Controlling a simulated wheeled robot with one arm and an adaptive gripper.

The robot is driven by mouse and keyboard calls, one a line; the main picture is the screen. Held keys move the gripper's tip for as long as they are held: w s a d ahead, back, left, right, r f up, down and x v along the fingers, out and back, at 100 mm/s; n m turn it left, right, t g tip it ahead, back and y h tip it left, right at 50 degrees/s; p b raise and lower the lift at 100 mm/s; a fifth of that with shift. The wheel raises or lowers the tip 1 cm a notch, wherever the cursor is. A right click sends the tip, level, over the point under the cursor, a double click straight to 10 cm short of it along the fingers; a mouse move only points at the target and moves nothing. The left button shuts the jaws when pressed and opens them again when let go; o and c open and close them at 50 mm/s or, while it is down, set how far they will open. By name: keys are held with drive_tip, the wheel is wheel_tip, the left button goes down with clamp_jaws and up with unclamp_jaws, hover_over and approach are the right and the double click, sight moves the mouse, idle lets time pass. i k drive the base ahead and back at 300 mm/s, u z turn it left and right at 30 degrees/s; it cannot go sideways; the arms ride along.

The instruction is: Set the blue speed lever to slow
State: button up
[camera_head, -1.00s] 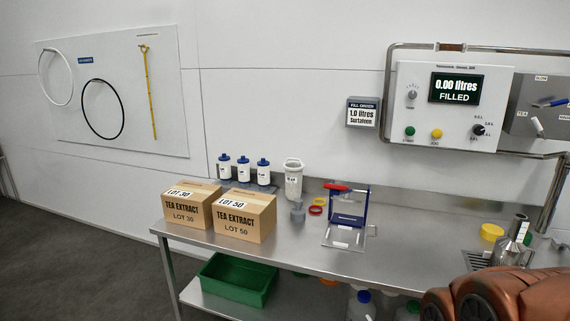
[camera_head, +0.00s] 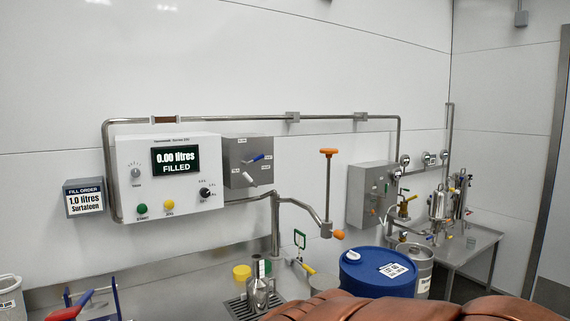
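The blue speed lever (camera_head: 257,157) is on a grey box (camera_head: 236,178) on the wall, just right of the white control panel. It points to the right and slightly up. Small labels are on the box, too small to read now. My gripper is not in view. Brown, rounded parts at the bottom right seem to be my arm.
The white panel (camera_head: 128,188) reads 0.00 litres FILLED. A steel counter (camera_head: 200,293) runs below it, with a steel vessel (camera_head: 259,289), a yellow cap (camera_head: 242,271) and a blue drum (camera_head: 378,272) nearby. A swivel pipe with an orange handle (camera_head: 328,152) stands right of the box.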

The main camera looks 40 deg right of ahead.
sight(255, 159)
drive_tip(key=z, duration=1.2)
drive_tip(key=i, duration=1.05)
drive_tip(key=u, duration=0.45)
